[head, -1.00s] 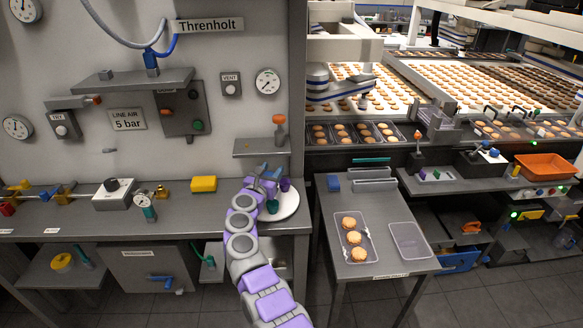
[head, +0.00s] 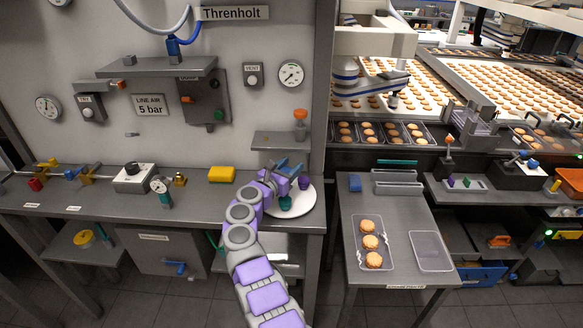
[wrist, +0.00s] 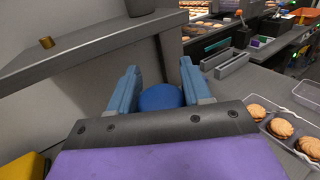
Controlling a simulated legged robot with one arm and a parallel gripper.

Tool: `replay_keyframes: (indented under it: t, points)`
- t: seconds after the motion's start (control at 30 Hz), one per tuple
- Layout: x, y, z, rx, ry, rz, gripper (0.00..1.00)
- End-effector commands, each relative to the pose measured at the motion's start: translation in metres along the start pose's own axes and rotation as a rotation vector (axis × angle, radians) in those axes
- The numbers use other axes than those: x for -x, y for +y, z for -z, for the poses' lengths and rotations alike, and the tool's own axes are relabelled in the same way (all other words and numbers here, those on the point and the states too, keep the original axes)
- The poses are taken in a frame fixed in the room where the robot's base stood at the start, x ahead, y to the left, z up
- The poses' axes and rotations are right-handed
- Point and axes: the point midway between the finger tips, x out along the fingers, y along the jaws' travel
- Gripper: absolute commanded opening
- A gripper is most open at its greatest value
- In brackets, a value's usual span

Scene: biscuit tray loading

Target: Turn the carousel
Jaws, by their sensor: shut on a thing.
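The carousel (head: 304,204) is a white round disc on the grey bench, near its right end. A teal knob (head: 286,203) and a purple knob (head: 304,183) stand on it. My gripper (head: 288,166) is over the back left part of the disc. In the wrist view, my gripper (wrist: 157,88) has its two blue fingers on either side of a round blue knob (wrist: 160,98) and is shut on it. The knob's lower part is hidden by the gripper body. The disc itself is not visible in the wrist view.
A grey shelf (head: 281,141) with an orange-topped lever juts out above the carousel, close to my gripper. A yellow block (head: 221,174) lies on the bench to the left. A side table to the right holds a clear tray (head: 361,260) of biscuits and an empty tray (head: 431,268).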

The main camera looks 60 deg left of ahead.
Motion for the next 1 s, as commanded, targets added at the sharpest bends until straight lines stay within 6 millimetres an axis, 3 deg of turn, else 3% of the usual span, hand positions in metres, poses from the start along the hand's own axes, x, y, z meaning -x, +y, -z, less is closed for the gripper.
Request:
replay_keyframes:
  t: [0.13, 0.17, 0.33, 0.67, 1.0]
  points:
    - [0.003, 0.004, 0.007, 0.002, 0.01, -0.007, 0.0]
    - [0.003, 0.004, 0.007, 0.002, 0.01, -0.007, 0.51]
    - [0.002, 0.002, 0.004, 0.001, 0.006, -0.005, 0.67]
    - [0.001, 0.0, 0.0, -0.001, 0.001, -0.002, 0.69]
    - [0.016, 0.001, -0.001, 0.002, -0.004, -0.006, 0.69]
